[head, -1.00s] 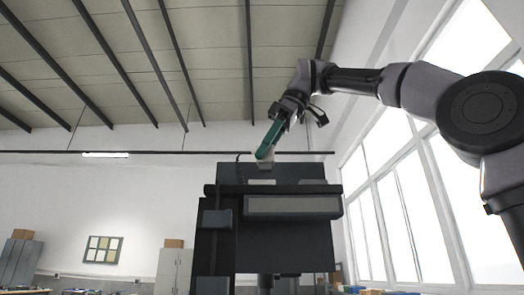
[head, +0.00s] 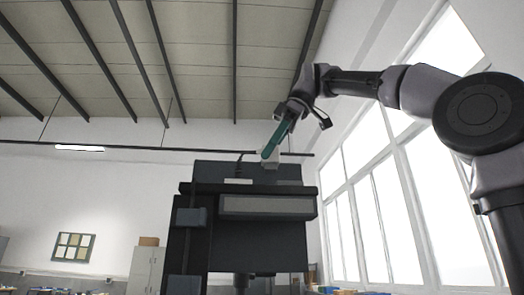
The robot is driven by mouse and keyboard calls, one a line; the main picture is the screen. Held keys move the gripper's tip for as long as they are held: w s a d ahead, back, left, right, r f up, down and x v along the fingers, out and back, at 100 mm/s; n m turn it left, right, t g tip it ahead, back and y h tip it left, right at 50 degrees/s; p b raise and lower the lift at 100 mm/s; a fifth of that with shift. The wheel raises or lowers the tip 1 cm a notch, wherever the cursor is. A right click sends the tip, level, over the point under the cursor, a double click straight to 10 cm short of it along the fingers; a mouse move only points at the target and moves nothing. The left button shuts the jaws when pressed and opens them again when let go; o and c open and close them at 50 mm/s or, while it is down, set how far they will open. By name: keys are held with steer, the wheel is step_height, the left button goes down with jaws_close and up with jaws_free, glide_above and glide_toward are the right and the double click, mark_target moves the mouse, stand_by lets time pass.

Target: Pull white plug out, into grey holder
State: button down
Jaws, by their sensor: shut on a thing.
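My gripper (head: 270,154), with long teal fingers, points down and left above the top of the dark lift column unit (head: 260,245). It is shut on a small pale block at its tip, which looks like the white plug (head: 271,161). The plug is in front of the dark back panel; I cannot tell whether it touches anything below. A flat whitish piece (head: 238,181) lies on the top ledge, left of and lower than the plug. I cannot tell whether this is the grey holder or a socket.
A dark cable (head: 239,165) rises at the left of the back panel (head: 212,170). A grey panel (head: 267,207) is on the unit's front, and a dark box (head: 191,217) is on its left side. Open air surrounds the arm; windows (head: 400,180) are at the right.

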steer(key=shift+d, duration=1.85)
steer(key=shift+f, duration=2.15)
stand_by(0.7)
jaws_free()
step_height(320, 180, up, 7)
stand_by(1.2)
stand_by(0.6)
